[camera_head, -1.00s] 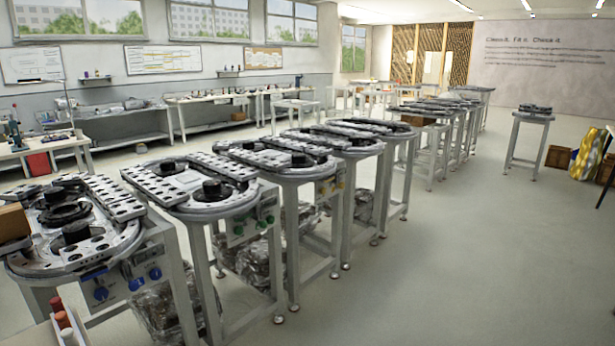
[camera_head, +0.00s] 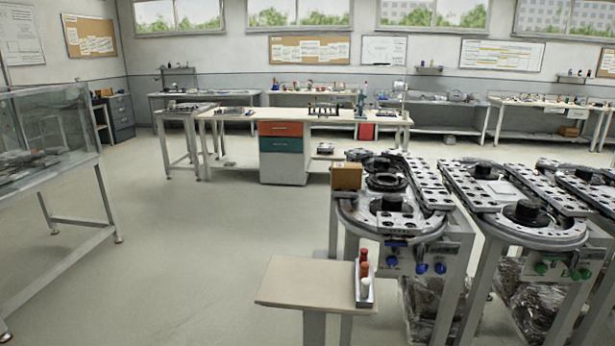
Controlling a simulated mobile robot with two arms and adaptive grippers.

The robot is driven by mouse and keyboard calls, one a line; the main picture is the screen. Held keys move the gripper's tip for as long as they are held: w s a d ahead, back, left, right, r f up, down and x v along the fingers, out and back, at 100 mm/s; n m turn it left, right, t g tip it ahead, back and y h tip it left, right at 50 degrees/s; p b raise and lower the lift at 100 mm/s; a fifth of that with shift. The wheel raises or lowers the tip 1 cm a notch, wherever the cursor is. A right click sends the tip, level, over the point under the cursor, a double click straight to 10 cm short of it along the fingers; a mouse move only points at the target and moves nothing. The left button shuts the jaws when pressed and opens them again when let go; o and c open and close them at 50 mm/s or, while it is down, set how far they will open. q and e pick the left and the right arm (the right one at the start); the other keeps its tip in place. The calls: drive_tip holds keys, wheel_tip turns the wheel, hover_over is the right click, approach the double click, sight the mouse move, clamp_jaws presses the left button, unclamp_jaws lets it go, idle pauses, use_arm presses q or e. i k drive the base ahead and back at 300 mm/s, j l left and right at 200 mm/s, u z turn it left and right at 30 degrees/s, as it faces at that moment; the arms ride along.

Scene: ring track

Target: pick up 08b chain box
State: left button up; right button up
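A small brown box (camera_head: 346,177) sits at the left end of the nearest ring-track station (camera_head: 392,215). It may be the 08b chain box, but I can read no label on it. The box looks upright and closed, and nothing is touching it from my side. Neither of my grippers is in view.
A low beige side table (camera_head: 305,284) stands in front of that station, with a small rack of red and white bottles (camera_head: 363,280) at its right edge. A glass tank on a stand (camera_head: 45,135) is at the left. The floor (camera_head: 190,260) between them is clear.

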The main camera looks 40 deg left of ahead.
sight(344, 175)
drive_tip(key=u, duration=1.2)
drive_tip(key=i+l, duration=0.2)
drive_tip(key=j+u, duration=0.05)
